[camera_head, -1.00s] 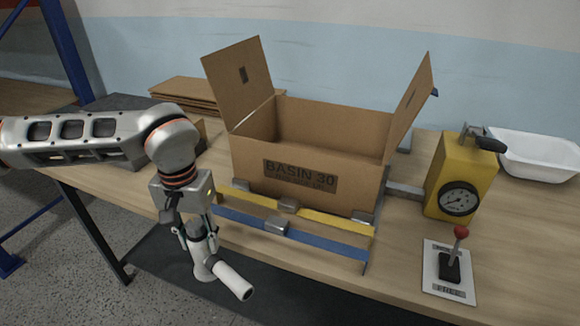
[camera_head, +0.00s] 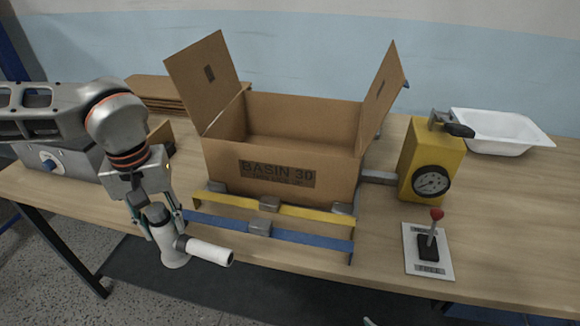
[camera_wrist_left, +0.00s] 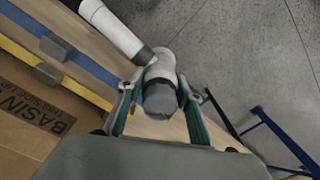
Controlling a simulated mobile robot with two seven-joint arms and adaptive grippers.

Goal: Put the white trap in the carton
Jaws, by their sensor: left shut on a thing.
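The white trap (camera_head: 208,251) is a white pipe piece with a side arm and a grey collar. My left gripper (camera_head: 160,222) is shut on its upright part and holds it in front of the table's front edge, left of the carton. In the left wrist view the trap (camera_wrist_left: 115,27) sits between the finger pads of my left gripper (camera_wrist_left: 160,105), its side arm pointing to the upper left. The open carton (camera_head: 225,160), marked "BASIN 30", stands on the table with two side flaps raised. Its floor is hidden.
A yellow rail (camera_head: 290,209) and a blue rail (camera_head: 300,238) with grey blocks lie before the carton. A yellow gauge box (camera_head: 418,155), a red-knobbed lever (camera_head: 430,245) and a white basin (camera_head: 500,130) are right of it. Flat cardboard (camera_head: 150,92) lies behind left.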

